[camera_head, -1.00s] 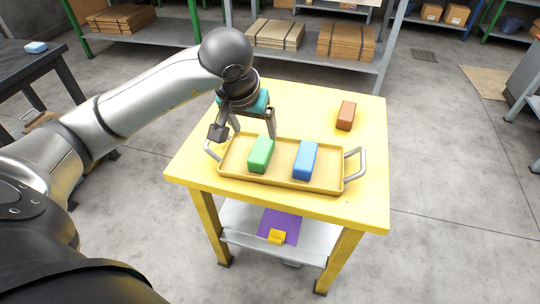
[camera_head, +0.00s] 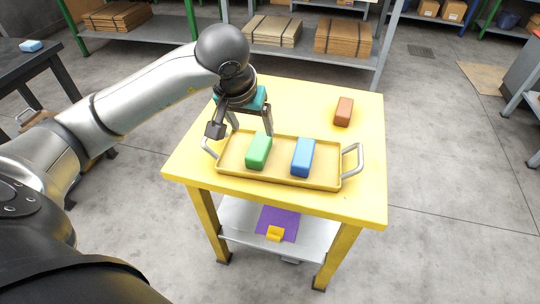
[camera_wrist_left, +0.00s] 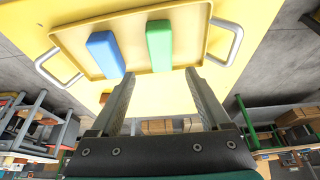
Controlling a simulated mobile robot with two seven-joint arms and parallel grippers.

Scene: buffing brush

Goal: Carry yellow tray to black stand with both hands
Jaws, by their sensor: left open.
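The yellow tray (camera_head: 282,180) lies flat on a yellow table, with a silver handle at each short end. A green block (camera_head: 259,150) and a blue block (camera_head: 303,157) sit in it. My left gripper (camera_head: 252,131) is open and empty, pointing down at the tray's far edge behind the green block. In the left wrist view, the open fingers (camera_wrist_left: 160,73) reach toward the tray's rim (camera_wrist_left: 85,77) near the green block (camera_wrist_left: 159,45). Contact cannot be told. A black stand (camera_head: 42,66) is at the left edge. My right gripper is not in view.
A brown-red block (camera_head: 343,111) lies on the yellow table (camera_head: 372,185) behind the tray. A lower shelf holds a purple sheet (camera_head: 279,222) and a small yellow piece (camera_head: 275,233). Shelves with cardboard (camera_head: 343,36) stand behind.

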